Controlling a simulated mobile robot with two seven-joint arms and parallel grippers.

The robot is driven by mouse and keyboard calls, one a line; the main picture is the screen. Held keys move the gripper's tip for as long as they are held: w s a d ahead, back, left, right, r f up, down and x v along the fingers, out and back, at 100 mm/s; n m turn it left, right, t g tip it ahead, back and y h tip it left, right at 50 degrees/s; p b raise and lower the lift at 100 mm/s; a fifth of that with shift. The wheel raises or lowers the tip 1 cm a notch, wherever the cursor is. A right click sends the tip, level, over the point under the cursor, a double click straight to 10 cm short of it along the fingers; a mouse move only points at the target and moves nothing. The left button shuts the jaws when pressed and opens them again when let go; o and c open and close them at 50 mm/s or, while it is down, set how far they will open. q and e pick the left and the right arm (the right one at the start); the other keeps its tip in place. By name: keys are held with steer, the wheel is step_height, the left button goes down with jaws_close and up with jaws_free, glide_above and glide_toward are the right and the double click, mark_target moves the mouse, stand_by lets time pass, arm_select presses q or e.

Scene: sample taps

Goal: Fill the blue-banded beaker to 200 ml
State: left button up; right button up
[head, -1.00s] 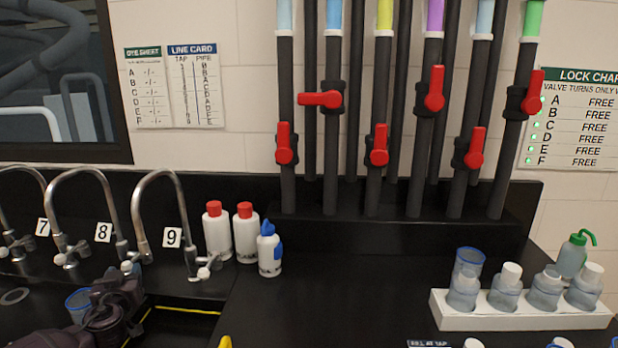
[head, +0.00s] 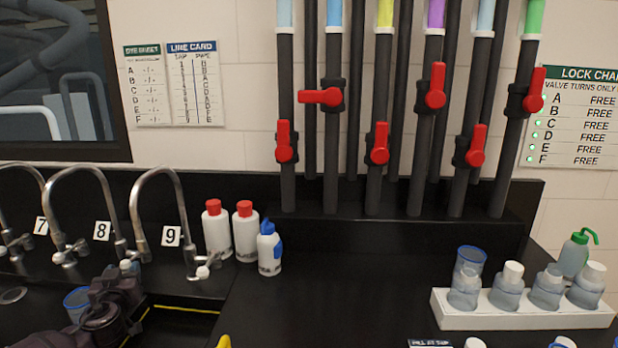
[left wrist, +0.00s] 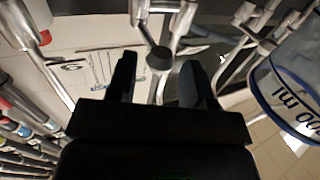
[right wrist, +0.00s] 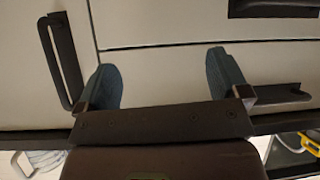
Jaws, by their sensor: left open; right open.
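A clear beaker with a blue rim (head: 77,303) stands at the sinks at lower left in the head view, partly hidden by my left arm. A clear beaker with blue markings ending in "00 ml" (left wrist: 295,88) shows close at the right of the left wrist view. Another blue-rimmed beaker (head: 470,258) stands behind the bottles at right. My left gripper (left wrist: 158,75) is open, with a dark round knob (left wrist: 160,58) seen beyond and between its fingers. Tap 9 (head: 158,185) is just behind my left arm. My right gripper (right wrist: 172,75) is open and empty, facing cabinet fronts.
Taps 7 and 8 (head: 85,185) stand left of tap 9. White red-capped bottles (head: 217,232) and a blue-topped bottle (head: 269,252) stand right of tap 9. Red-handled valves (head: 320,96) line the wall pipes. A white rack (head: 520,316) holds several bottles. The middle counter is clear.

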arm_select(q)
steer(key=p+v, duration=0.1)
steer(key=v, duration=0.5)
steer(key=shift+w, duration=0.1)
